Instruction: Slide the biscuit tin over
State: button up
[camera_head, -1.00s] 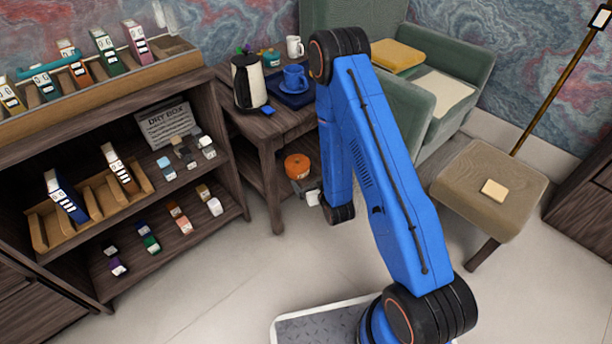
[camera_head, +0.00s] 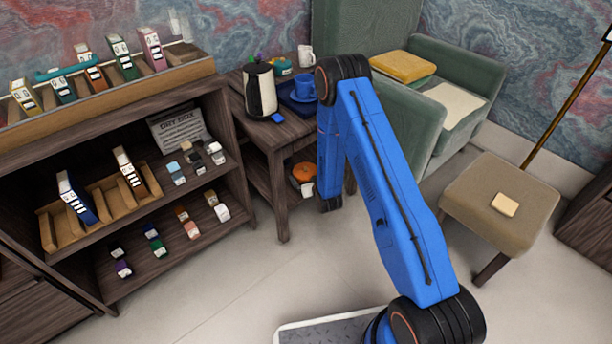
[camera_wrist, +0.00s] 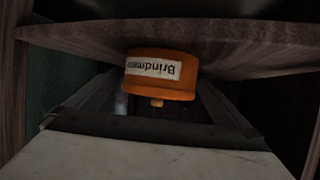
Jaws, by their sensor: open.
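The biscuit tin (camera_head: 303,171) is a round orange tin on the low shelf of the dark wooden side table. In the wrist view the tin (camera_wrist: 158,80) appears upside down, close ahead near the middle, with a pale label and a small tan knob. My gripper (camera_head: 307,188) is pale and sits low at the table's open side, just in front of the tin, hiding part of it. In the wrist view my open gripper (camera_wrist: 160,92) has a dark finger towards each side. I cannot tell whether the fingers touch the tin.
The side table's top (camera_head: 285,125) is close above the tin, holding a kettle (camera_head: 260,88), a blue cup (camera_head: 303,88) and a white mug (camera_head: 306,55). A table leg (camera_head: 280,195) stands left of the gripper. A green armchair (camera_head: 405,120) is to the right.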

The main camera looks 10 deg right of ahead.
jog(key=shift+x, duration=1.05)
jog(key=c, duration=1)
